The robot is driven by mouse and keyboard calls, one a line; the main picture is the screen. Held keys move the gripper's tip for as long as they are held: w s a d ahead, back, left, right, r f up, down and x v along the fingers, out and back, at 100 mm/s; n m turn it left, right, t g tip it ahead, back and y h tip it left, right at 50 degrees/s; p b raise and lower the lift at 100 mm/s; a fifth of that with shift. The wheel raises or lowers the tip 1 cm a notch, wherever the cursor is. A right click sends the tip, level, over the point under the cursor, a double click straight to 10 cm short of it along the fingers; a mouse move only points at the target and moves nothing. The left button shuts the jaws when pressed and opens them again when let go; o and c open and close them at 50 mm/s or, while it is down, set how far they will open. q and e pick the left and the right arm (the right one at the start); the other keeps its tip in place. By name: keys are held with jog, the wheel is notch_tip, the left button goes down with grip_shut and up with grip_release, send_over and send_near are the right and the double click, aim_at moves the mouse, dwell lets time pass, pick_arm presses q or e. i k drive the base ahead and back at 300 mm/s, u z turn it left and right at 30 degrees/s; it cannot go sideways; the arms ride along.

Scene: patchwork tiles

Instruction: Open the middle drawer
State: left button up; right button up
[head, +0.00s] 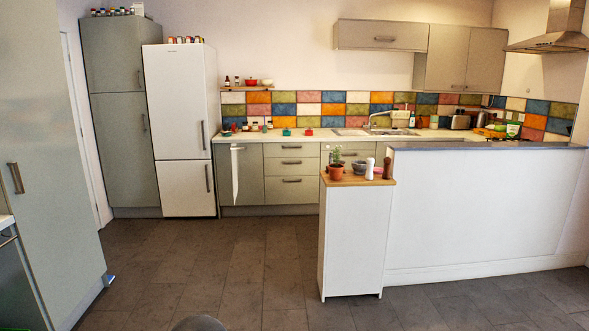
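A stack of three grey-green drawers stands under the back counter, right of the fridge. The middle drawer (278,167) looks shut, its front flush with its neighbours, with a short horizontal handle (291,162). The top drawer (277,150) and the deeper bottom drawer (290,192) also look shut. Neither of my grippers is in the head view, and the drawers are well ahead across the floor.
A white half wall (480,208) and a narrow white cabinet (353,235) with plants block the right. A tall fridge (180,110) stands left. The tiled floor (235,262) between is clear.

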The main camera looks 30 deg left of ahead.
aim_at(272, 167)
jog(key=u, duration=0.35)
jog(key=i, duration=1.95)
jog(key=u, duration=0.8)
jog(key=i, duration=1.35)
jog(key=u, duration=0.3)
jog(key=i, duration=2.8)
jog(key=z, duration=0.3)
jog(key=i, duration=1.75)
jog(key=z, duration=0.2)
